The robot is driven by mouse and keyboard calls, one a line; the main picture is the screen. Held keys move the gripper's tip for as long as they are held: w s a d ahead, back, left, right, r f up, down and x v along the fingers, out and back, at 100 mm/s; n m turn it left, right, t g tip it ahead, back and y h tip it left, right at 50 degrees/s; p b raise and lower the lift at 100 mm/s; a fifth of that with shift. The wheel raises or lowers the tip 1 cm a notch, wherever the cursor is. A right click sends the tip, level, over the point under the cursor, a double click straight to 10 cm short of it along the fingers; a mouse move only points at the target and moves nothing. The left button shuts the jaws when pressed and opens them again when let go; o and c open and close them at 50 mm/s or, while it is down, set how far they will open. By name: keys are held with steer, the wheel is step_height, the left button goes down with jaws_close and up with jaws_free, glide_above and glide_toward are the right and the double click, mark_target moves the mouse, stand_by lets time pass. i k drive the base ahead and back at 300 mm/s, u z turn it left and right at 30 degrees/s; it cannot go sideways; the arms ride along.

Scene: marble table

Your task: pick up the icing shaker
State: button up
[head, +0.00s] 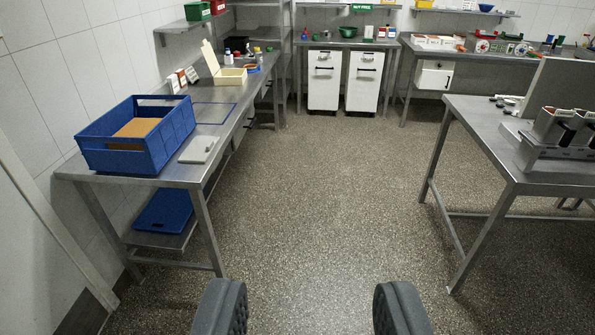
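My gripper (310,308) shows at the bottom of the head view, with its two dark padded fingers wide apart. Only bare speckled floor shows between them. I cannot pick out the icing shaker for certain. Several small bottles and jars (257,55) stand at the far end of the left steel table, too small to tell apart. Metal cups with dark handles (549,124) stand in a rack on the right table, well away from my gripper.
The left steel table (208,115) holds a blue crate (122,154), a white board (199,149) and an open wooden box (231,77). The right steel table (478,125) stands opposite. White bins (323,80) stand at the back. The floor (310,190) between is clear.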

mark_target(258, 55)
steer(key=i, duration=7.25)
